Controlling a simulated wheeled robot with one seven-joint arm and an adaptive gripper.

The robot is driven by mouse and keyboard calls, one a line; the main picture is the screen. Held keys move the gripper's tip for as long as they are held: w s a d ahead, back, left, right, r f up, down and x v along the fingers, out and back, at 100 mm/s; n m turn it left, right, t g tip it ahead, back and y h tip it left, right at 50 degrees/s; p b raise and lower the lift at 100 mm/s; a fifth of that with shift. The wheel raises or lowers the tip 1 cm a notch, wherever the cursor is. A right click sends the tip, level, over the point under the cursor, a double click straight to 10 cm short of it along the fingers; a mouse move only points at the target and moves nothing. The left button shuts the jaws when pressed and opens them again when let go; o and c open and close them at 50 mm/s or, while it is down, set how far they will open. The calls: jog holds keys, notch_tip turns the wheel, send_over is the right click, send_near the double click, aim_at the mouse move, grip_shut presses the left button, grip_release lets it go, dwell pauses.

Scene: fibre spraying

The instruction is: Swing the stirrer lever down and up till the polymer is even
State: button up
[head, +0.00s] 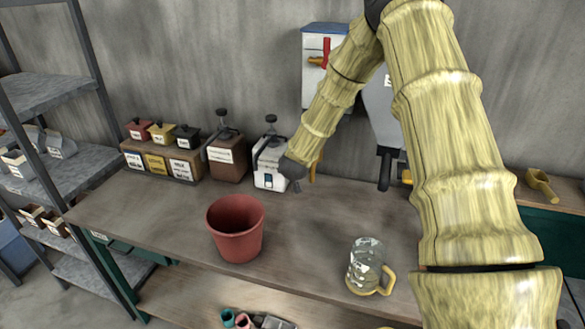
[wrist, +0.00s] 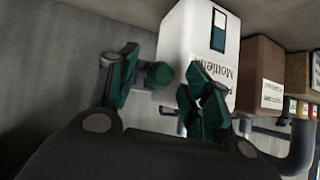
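A white box (head: 270,168) with a black clamp-like top stands at the back of the bench. It also fills the upper middle of the wrist view (wrist: 200,45), with its lettering upside down and only partly readable. My gripper (head: 292,182) is beside its right front side in the head view. In the wrist view my gripper (wrist: 165,85) has its two green fingers spread apart. A round dark green knob (wrist: 160,74) shows between them, near the left finger; whether it touches is unclear. I cannot tell for sure that it is the stirrer lever's end. The polymer is not visible.
A brown box (head: 228,157) with a similar top stands left of the white one, beside small lidded containers (head: 160,150). A red bucket (head: 237,228) and a glass jug (head: 368,266) stand forward on the bench (head: 310,225). A wall box (head: 323,62) has a red lever.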

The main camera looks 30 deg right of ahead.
jog(key=shift+a, duration=0.1)
jog(key=v, duration=1.1)
jog(key=shift+s+r, duration=0.3)
